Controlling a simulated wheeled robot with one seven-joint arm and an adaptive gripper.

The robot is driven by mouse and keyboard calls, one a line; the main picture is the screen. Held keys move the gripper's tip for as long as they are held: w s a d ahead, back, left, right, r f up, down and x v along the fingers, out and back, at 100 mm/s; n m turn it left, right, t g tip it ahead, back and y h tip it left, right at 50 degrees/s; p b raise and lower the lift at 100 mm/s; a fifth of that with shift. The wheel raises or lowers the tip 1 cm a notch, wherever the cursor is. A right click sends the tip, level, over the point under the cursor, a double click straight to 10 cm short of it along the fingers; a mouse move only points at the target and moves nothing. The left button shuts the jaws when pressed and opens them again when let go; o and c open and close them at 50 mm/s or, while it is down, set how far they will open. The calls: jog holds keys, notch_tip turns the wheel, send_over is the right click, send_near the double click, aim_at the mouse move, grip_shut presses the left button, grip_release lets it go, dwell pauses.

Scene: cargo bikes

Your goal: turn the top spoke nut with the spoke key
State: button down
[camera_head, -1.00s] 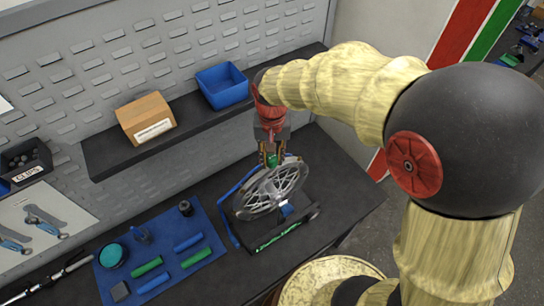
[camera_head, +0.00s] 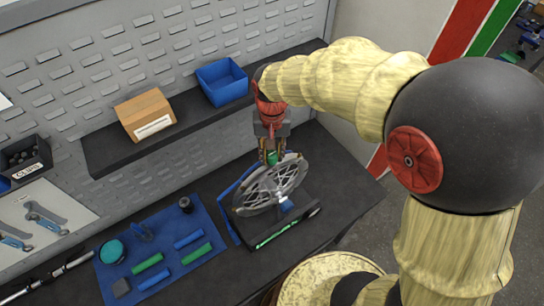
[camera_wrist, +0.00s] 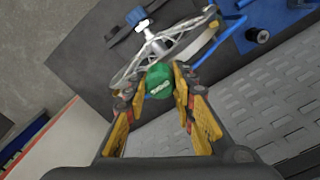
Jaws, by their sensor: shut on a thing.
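My gripper (camera_head: 271,157) points down over the top of the wheel, shut on the green spoke key. The spoke key (camera_wrist: 159,80) shows as a round green head with pale lettering between my yellow fingertips in the wrist view. The grey spoked wheel (camera_head: 250,192) stands tilted in a dark stand (camera_head: 282,225) with a blue clamp. The key sits at the upper rim of the wheel. The top spoke nut is hidden under the key and my fingers, and I cannot tell whether the key is seated on it.
A shelf (camera_head: 100,158) behind holds a cardboard box (camera_head: 146,116) and a blue bin (camera_head: 222,82). The bench right of the stand is mostly clear.

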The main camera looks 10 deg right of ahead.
jog(key=m, duration=0.4)
jog(key=shift+f, duration=0.1)
jog(key=shift+m, duration=1.2)
jog(key=shift+s, duration=0.1)
jog(key=shift+m, duration=1.2)
jog(key=m, duration=0.4)
jog(key=shift+f, duration=0.1)
jog(key=m, duration=0.4)
jog(key=shift+s+m, duration=0.1)
jog(key=shift+m, duration=0.2)
